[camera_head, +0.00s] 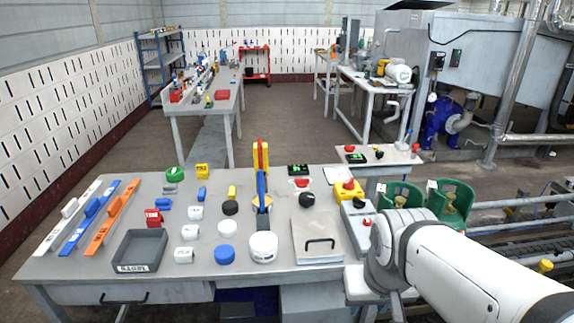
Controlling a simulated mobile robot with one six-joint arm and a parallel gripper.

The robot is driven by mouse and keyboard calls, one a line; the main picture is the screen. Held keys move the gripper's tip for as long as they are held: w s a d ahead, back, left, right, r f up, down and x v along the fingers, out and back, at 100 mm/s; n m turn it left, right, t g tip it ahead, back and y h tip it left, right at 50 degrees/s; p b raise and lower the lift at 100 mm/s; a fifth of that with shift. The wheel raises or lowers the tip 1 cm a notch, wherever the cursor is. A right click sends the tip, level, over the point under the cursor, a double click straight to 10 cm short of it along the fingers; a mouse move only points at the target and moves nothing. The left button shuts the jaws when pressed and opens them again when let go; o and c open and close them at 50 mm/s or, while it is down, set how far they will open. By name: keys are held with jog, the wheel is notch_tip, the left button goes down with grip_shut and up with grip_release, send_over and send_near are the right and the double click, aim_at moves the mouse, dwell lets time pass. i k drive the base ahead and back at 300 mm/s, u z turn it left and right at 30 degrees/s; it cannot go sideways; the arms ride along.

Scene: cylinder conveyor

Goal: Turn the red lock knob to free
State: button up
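Several red parts show on the near workbench (100,262), and I cannot tell for certain which is the lock knob. A small red knob (367,221) sits on a grey box (357,232) at the bench's right edge, just left of my white arm. A red knob (349,184) tops a yellow box (347,193) behind it. Another red part (302,183) lies further left near a black unit with a green display. Knob markings are too small to read. My arm enters from the lower right; I cannot make out gripper fingers anywhere.
A hinged grey panel with a black handle (319,240), white and blue round lids, and an upright yellow and blue lever (262,180) stand left of the boxes. A dark tray (140,250) is at front left. Green seat-like parts (456,200) and conveyor rails (520,220) lie right.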

aim_at(300, 182)
jog(key=u, duration=0.1)
jog(key=i, duration=1)
jog(key=u, duration=0.05)
